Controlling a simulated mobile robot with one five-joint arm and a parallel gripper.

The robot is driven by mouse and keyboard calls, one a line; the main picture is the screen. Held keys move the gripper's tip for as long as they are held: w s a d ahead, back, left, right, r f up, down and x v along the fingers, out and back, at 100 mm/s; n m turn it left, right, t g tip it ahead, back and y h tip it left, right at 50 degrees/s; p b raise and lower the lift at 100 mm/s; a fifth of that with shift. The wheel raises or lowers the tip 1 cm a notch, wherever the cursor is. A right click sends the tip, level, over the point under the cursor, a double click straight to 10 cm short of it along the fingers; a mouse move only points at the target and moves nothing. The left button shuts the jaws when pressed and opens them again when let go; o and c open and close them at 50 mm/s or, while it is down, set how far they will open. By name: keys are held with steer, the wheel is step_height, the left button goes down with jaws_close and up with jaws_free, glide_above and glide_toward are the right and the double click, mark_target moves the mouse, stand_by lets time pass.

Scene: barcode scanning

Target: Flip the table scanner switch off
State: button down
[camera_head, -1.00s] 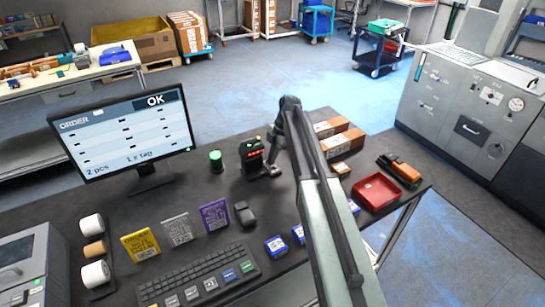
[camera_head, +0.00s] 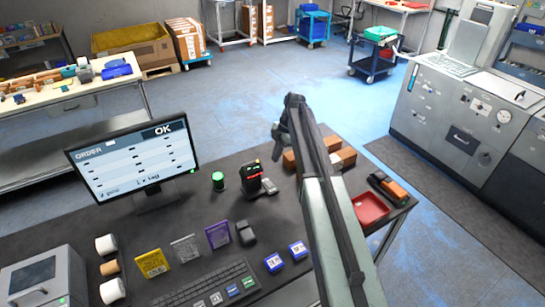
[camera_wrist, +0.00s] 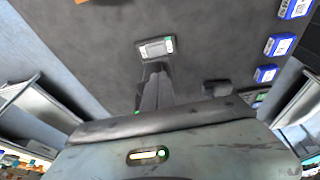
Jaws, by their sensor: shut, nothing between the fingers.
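The table scanner (camera_head: 251,178) is a small dark upright device on the black table, with a red light on its front and a small lit lamp on top. A grey plate (camera_head: 269,187) lies at its right foot. My gripper (camera_head: 279,137) is raised above and to the right of the scanner in the head view, apart from it in the picture. In the wrist view my gripper (camera_wrist: 155,92) is shut and empty. Beyond its tips lies a pale-rimmed plate (camera_wrist: 157,48) with a small green light. The switch position cannot be made out.
A monitor (camera_head: 133,160) showing OK stands at left. A green lamp (camera_head: 218,181) is beside the scanner. A mouse (camera_head: 246,233), keyboard (camera_head: 205,287), blue boxes (camera_head: 275,262) and a red tray (camera_head: 369,208) share the table. Brown boxes stand behind my arm.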

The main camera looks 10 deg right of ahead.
steer(key=shift+d+r, duration=0.15)
steer(key=shift+r, duration=0.2)
steer(key=s+a+f+m+h+b, duration=0.1)
steer(key=s+f+m+b, duration=0.3)
steer(key=s+m, duration=0.6)
steer(key=s+a+f+m+h+b, duration=0.2)
steer(key=s+f+m+b, duration=0.2)
steer(key=s+m, duration=0.7)
steer(key=s+f, duration=0.1)
steer(key=s, duration=0.3)
steer(key=shift+s+f+m+b, duration=0.25)
steer(key=shift+s+m+b, duration=0.05)
steer(key=shift+s+b, duration=0.05)
